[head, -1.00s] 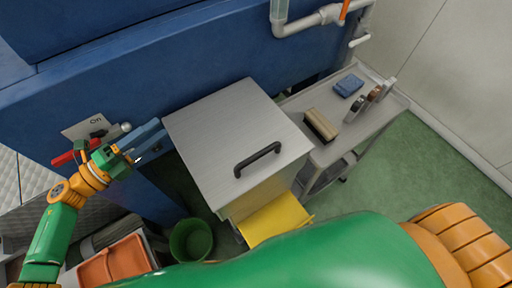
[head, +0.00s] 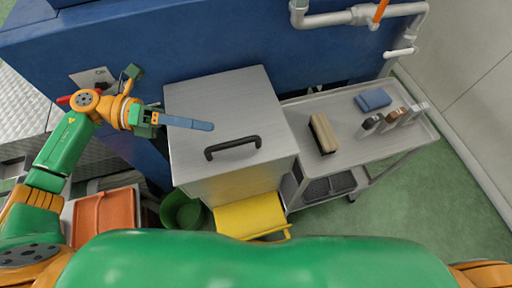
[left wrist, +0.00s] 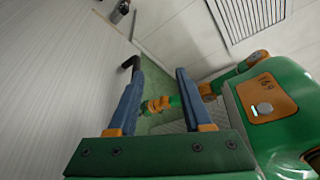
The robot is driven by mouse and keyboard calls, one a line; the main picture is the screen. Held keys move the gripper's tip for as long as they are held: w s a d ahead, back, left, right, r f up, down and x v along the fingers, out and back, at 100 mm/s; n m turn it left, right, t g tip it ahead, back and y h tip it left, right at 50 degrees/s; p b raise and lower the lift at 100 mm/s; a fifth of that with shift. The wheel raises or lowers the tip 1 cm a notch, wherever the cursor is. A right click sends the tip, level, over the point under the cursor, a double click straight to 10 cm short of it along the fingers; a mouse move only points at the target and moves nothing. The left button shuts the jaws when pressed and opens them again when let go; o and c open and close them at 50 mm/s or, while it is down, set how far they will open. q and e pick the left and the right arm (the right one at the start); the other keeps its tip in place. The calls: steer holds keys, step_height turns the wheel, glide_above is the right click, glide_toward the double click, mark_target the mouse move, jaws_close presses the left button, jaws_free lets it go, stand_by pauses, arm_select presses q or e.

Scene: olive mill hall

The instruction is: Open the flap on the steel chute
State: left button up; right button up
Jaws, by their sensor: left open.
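The steel chute (head: 225,190) is a box with a flat grey flap (head: 222,95) on top. The flap lies shut and has a black bar handle (head: 233,147) near its front edge. My left gripper (head: 213,126) is open and empty, with its blue fingers over the flap's left part, to the left of and behind the handle. In the left wrist view, the handle (left wrist: 130,62) shows just beyond one fingertip, apart from the jaws as far as I can tell. My right arm shows small there, too small to read its jaws.
A yellow tray (head: 250,215) sticks out at the chute's front, beside a green bucket (head: 182,212). A grey cart (head: 370,150) on the right holds a brush (head: 322,133), a blue cloth (head: 373,100) and small bottles. A blue machine wall (head: 200,45) stands behind.

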arm_select(q)
steer(key=b, duration=0.5)
glide_toward(235, 142)
steer(key=d+f, duration=0.1)
steer(key=d, duration=0.1)
steer(key=shift+s+d+f, duration=0.1)
steer(key=shift+d+f, duration=0.2)
steer(key=shift+f, duration=0.05)
steer(key=shift+d, duration=0.1)
steer(key=p+x, duration=0.2)
steer(key=x, duration=0.1)
steer(key=p+x, duration=0.2)
steer(key=x, duration=0.1)
steer(key=shift+d+r, duration=0.15)
steer(key=shift+d, duration=0.45)
arm_select(e)
steer(key=shift+a+f, duration=0.15)
steer(key=shift+f, duration=0.8)
arm_select(q)
steer(key=shift+a, duration=0.1)
jaws_close()
